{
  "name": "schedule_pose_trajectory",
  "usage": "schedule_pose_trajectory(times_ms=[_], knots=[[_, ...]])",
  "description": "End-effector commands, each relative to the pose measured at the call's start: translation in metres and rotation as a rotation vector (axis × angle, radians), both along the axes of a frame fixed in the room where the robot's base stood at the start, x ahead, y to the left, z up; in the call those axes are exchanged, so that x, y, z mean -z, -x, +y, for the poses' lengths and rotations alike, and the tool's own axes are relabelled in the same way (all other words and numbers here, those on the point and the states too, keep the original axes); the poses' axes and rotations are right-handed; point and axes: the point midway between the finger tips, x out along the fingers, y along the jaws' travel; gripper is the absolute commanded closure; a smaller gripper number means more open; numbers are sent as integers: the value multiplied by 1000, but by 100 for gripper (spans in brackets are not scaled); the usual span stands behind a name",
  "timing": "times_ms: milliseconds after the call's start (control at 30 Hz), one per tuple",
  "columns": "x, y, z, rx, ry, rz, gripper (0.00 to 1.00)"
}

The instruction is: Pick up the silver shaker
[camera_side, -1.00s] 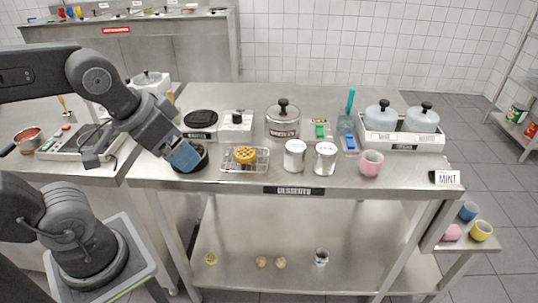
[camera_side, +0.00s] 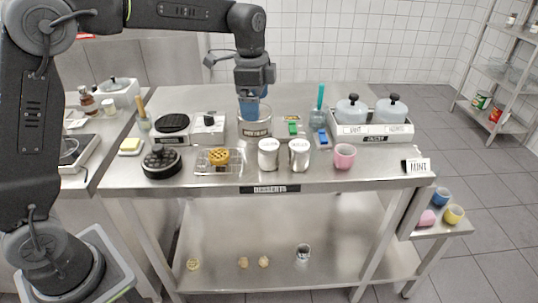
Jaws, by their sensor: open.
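Two silver cylindrical canisters stand upright side by side near the front of the steel table: the left silver canister (camera_side: 268,155) and the right silver canister (camera_side: 299,155). A smaller silver shaker-like container (camera_side: 303,253) stands on the lower shelf. I cannot tell from their labels which one is the silver shaker. My gripper (camera_side: 249,114) points down with blue fingers, behind and left of the two canisters. It is open and overlaps the labelled steel pot (camera_side: 256,129), hiding the pot's lid area. Whether it touches the pot is unclear.
A wire rack (camera_side: 232,164) with a waffle-like yellow piece and a black round iron (camera_side: 161,162) lie left of the canisters. A pink cup (camera_side: 344,156) stands to their right. Two lidded jars sit on a white unit (camera_side: 372,134) behind. The table's right front is mostly clear.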

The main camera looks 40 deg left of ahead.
Motion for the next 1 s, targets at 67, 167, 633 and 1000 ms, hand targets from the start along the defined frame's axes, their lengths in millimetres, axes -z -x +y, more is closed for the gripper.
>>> schedule_pose_trajectory(times_ms=[67,167,633,1000], knots=[[17,-19,0,73,-4,34,9],[30,-33,0,139,-6,58,9],[98,-41,-1,184,-7,77,9],[133,-40,-2,183,-7,75,9]])
